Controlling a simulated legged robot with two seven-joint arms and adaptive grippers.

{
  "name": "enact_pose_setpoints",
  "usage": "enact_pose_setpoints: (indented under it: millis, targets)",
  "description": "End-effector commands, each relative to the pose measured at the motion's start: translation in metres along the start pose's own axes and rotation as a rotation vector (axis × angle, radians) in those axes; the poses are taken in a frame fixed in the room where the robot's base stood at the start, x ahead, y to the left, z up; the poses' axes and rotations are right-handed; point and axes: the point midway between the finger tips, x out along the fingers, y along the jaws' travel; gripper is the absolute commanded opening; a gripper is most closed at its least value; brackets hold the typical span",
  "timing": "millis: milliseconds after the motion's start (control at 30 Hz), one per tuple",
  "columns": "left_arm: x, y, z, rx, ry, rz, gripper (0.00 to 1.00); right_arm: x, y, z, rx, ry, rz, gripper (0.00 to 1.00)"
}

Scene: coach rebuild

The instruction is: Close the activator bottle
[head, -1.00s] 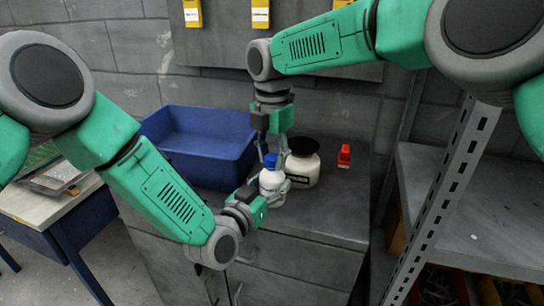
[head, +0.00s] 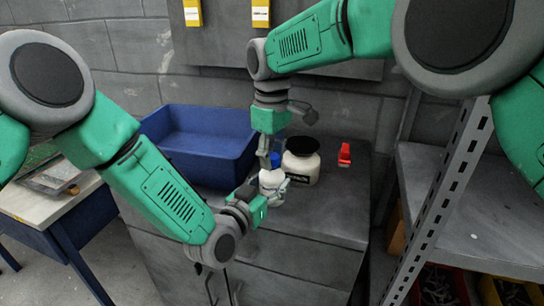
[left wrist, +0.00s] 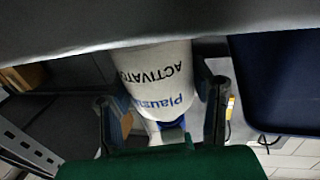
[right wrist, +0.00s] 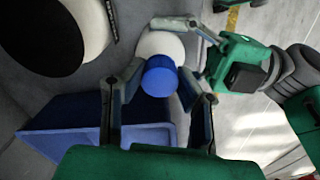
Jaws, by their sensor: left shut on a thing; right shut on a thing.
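The white activator bottle (head: 270,180) stands upright on the grey cabinet top, its label readable in the left wrist view (left wrist: 160,75). My left gripper (head: 262,192) is shut around the bottle's body from the front left. The blue cap (right wrist: 160,77) sits at the top of the bottle; it shows partly in the head view (head: 275,160). My right gripper (head: 269,152) points down from above, its fingers on either side of the cap, shut on it. How far the cap is threaded cannot be told.
A white jar with a black lid (head: 301,168) stands close behind the bottle to the right. A red object (head: 344,155) stands farther right. An open blue bin (head: 205,150) is behind left. The cabinet's front right is clear; a metal shelf post (head: 452,180) stands right.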

Motion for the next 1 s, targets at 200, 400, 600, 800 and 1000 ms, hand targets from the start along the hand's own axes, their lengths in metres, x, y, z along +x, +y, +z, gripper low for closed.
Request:
enact_pose_setpoints:
  millis: [200, 400, 600, 800, 1000]
  targets:
    - [-0.001, 0.005, 0.001, 0.001, -0.003, 0.012, 0.0, -0.001, -0.001, -0.003, -0.004, 0.01, 0.001, 0.34]
    - [-0.001, 0.004, 0.001, 0.0, -0.003, 0.008, 0.0, -0.001, -0.001, -0.002, -0.005, 0.006, 0.001, 0.48]
    - [-0.001, 0.002, 0.001, 0.0, -0.003, 0.005, 0.0, -0.003, 0.0, -0.001, -0.005, 0.005, 0.001, 0.48]
    - [-0.001, 0.001, 0.001, 0.0, -0.003, 0.003, 0.0, -0.023, 0.0, -0.001, -0.005, 0.005, 0.002, 0.48]
    - [0.0, 0.001, 0.001, 0.0, -0.003, 0.002, 0.0, -0.045, 0.0, -0.001, -0.005, 0.004, 0.001, 0.48]
